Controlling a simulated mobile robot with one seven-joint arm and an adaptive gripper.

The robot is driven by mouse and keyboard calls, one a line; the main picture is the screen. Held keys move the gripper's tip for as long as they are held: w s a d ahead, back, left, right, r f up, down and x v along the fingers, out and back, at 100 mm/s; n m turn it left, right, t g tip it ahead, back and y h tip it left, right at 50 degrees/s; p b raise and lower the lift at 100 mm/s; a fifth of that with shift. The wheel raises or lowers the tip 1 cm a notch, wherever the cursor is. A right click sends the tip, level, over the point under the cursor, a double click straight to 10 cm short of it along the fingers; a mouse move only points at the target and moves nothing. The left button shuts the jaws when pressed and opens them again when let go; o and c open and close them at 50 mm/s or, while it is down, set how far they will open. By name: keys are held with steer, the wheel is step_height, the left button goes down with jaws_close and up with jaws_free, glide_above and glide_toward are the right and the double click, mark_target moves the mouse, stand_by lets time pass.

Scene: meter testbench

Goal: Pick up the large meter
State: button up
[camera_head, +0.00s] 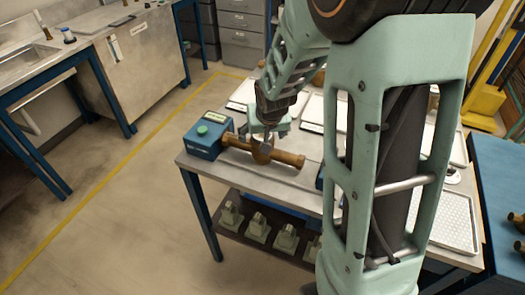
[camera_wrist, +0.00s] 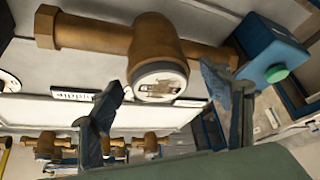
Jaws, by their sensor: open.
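The large meter is a brass body with a long pipe (camera_head: 284,157), lying on the front part of the metal table. In the wrist view its brass body (camera_wrist: 155,38) and round white dial face (camera_wrist: 158,80) show large ahead of the fingers. My gripper (camera_head: 266,138) is just above the meter's middle in the head view and partly hides it. In the wrist view my gripper (camera_wrist: 165,88) is open, with one finger to each side of the dial. Nothing is between the fingertips that I can see held; contact cannot be told.
A blue box (camera_head: 203,140) with a green knob stands at the meter's left end, and shows in the wrist view (camera_wrist: 262,42). Smaller brass meters (camera_wrist: 45,143) sit behind. Several pale green parts (camera_head: 257,228) are on the lower shelf (camera_head: 228,240). My arm hides much of the table's right.

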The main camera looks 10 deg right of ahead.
steer(key=shift+c, duration=0.4)
jaws_close()
steer(key=shift+w+r, duration=0.15)
steer(key=shift+r, duration=0.05)
steer(key=shift+r, duration=0.1)
